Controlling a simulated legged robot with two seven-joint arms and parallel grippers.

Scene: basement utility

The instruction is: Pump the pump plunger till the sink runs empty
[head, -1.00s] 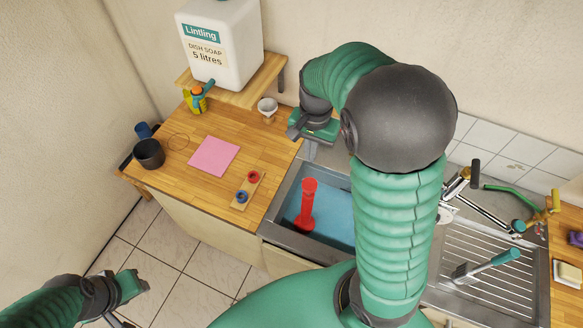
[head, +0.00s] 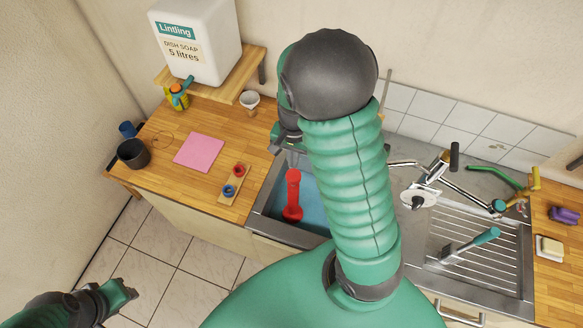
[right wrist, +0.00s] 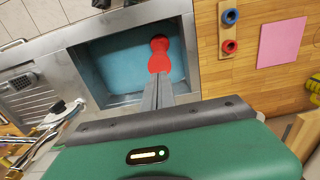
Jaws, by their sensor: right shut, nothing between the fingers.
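The red plunger (head: 292,196) stands in the left basin of the metal sink (head: 262,229); it also shows in the right wrist view (right wrist: 159,55). Blue water (head: 312,212) lies in the basin around it. My right gripper (head: 290,147) is at the basin's back edge, partly hidden by my own arm. In the right wrist view its fingers (right wrist: 158,92) are shut and empty, overlapping the near end of the plunger; I cannot tell if they touch. My left gripper (head: 128,290) is low at the left, over the floor, apart from the sink; its jaw opening is unclear.
The drainboard (head: 480,245) holds a teal-handled brush (head: 472,244). The tap (head: 430,172) is behind it. A soap canister (head: 197,40) stands on a shelf. A pink cloth (head: 199,152), a dark pot (head: 132,153) and a ring board (head: 234,185) lie on the left counter.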

